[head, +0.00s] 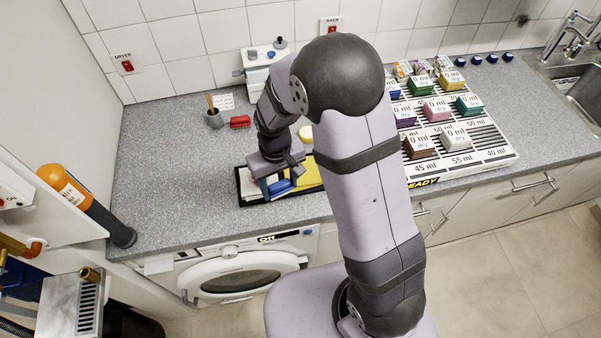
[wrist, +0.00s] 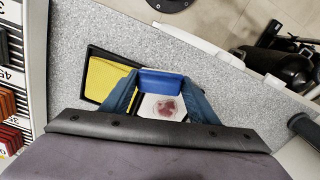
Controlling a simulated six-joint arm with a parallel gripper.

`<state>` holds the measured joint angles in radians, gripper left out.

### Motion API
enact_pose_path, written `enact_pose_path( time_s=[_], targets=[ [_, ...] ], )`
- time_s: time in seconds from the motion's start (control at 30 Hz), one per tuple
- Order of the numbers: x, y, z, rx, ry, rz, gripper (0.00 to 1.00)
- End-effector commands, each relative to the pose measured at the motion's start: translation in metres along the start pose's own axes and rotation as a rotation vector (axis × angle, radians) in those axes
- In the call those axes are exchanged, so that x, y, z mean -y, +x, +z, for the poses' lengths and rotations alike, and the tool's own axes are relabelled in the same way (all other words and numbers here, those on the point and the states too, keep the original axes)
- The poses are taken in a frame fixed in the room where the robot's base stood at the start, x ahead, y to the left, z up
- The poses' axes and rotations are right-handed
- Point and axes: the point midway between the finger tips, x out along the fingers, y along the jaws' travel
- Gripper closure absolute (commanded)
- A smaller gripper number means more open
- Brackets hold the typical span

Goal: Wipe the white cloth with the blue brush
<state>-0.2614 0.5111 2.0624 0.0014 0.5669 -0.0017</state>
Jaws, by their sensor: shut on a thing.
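My gripper (head: 278,180) is over the left part of a black tray (head: 242,200) on the grey counter. In the wrist view its two blue-grey fingers (wrist: 161,82) are shut on the blue brush (wrist: 160,86). The blue brush also shows in the head view (head: 281,187), low over the tray. The white cloth (wrist: 152,101) lies below the brush, with a dark red stain (wrist: 167,108) on it. In the head view the fingers and brush partly hide the white cloth. I cannot tell whether the brush touches the cloth.
A yellow cloth (head: 309,175) lies beside the white one in the tray. A red brush (head: 240,121) and a grey cup (head: 213,119) stand farther back. A striped rack (head: 490,155) with several coloured blocks is at right.

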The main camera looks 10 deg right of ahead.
Motion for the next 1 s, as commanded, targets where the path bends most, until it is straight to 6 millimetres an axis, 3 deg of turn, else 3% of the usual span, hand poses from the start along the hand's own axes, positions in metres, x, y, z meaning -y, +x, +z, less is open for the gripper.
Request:
enact_pose_path(
  time_s=[0.1,0.2,0.5,0.73,1.0],
  targets=[
    [0.034,-0.007,-0.026,-0.001,-0.083,0.0,0.64],
    [0.053,-0.011,-0.05,-0.002,-0.094,0.0,0.64],
    [0.065,-0.036,-0.103,-0.004,0.07,0.0,0.64],
    [0.064,-0.042,-0.099,0.0,0.22,0.0,0.64],
    [0.064,-0.041,-0.098,-0.001,0.264,0.0,0.64]
  ],
)
